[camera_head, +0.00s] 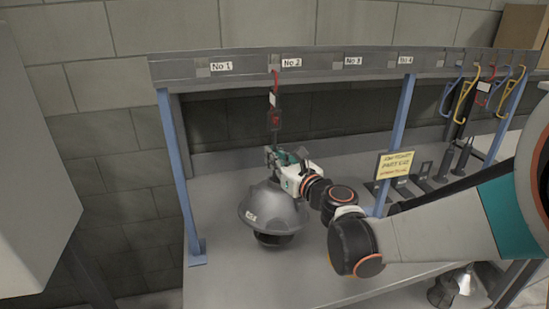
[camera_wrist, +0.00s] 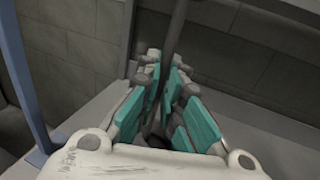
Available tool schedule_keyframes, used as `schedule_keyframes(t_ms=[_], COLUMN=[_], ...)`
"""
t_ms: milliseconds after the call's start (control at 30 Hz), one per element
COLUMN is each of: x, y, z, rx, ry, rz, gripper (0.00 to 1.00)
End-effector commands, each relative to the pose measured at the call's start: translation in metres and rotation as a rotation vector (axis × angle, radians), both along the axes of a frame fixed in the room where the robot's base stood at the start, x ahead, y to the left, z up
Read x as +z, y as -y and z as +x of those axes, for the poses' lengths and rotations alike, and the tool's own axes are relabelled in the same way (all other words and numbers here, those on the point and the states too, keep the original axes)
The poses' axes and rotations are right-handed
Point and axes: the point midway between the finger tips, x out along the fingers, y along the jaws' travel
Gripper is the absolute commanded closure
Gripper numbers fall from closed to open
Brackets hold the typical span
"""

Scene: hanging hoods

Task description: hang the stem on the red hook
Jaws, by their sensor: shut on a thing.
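The red hook (camera_head: 275,78) hangs from the rail beside the No 2 label. A dark block with a red mark (camera_head: 274,119) is directly below it; I cannot tell whether it is joined to the hook. My gripper (camera_head: 273,156) is below this block, just above a grey dome-shaped hood (camera_head: 273,207). In the wrist view, my gripper (camera_wrist: 163,88) has its teal fingers closed around a dark upright stem (camera_wrist: 176,28). The stem's lower end is hidden by the fingers. I cannot tell whether the hood touches the bench.
A blue post (camera_head: 177,170) stands left of the hood, and another (camera_head: 404,115) stands right, near a yellow sign (camera_head: 395,165). Yellow hooks (camera_head: 467,88) and other coloured hooks hang at the right. The grey bench (camera_head: 235,285) is clear in front of the hood.

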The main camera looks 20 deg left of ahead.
Motion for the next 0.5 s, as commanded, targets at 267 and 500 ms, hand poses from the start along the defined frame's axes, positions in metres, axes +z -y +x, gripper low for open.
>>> schedule_keyframes(t_ms=[267, 500], x=[-0.005, -0.009], y=[-0.0001, -0.0001], z=[0.0001, 0.0001], rx=[0.0, 0.0], ry=[0.0, -0.001], rz=[0.0, 0.001], gripper=[1.0, 1.0])
